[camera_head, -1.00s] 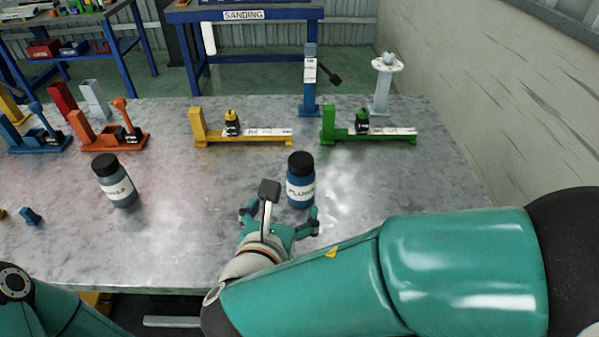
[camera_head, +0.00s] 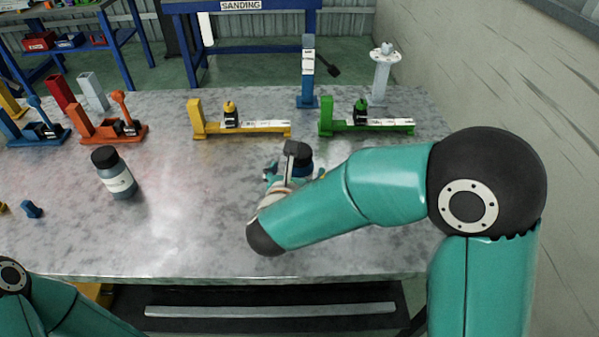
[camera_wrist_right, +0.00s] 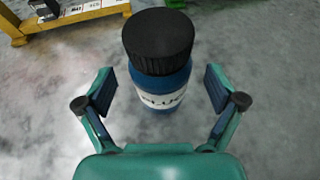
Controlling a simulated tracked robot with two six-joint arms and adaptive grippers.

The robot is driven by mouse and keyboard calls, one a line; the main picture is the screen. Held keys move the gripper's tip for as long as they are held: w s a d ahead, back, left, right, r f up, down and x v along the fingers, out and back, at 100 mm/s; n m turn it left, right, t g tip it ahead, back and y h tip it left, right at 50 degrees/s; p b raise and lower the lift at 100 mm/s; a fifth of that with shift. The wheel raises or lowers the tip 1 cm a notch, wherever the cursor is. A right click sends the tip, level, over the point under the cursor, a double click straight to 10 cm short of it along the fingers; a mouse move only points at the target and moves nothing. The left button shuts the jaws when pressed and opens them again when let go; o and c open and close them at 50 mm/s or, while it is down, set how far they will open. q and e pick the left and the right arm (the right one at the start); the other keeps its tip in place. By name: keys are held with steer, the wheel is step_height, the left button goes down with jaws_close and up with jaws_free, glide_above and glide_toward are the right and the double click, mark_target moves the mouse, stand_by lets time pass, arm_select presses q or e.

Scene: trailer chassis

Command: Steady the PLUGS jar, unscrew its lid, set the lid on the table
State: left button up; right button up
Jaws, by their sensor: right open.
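The PLUGS jar is a blue jar (camera_wrist_right: 160,96) with a black lid (camera_wrist_right: 158,40) and a white label. In the right wrist view it stands upright between the spread fingers of my right gripper (camera_wrist_right: 160,97), with a gap on each side. In the head view the jar (camera_head: 303,160) is mostly hidden behind my right arm and gripper (camera_head: 290,172). The lid is on the jar. My left gripper is outside the head view; only part of my left arm shows at the lower left.
Another dark jar (camera_head: 118,178) with a black lid stands at the left. Yellow (camera_head: 240,124) and green (camera_head: 365,122) fixtures stand behind the PLUGS jar, with orange (camera_head: 107,127) and blue (camera_head: 35,130) ones farther left. The metal table (camera_head: 190,225) is bare in the front middle.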

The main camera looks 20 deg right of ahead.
steer(key=shift+x, duration=1.45)
steer(key=c, duration=1.4)
steer(key=shift+o, duration=0.2)
step_height(320, 180, up, 20)
steer(key=p, duration=0.2)
steer(key=shift+s, duration=0.1)
steer(key=o, duration=0.5)
jaws_close()
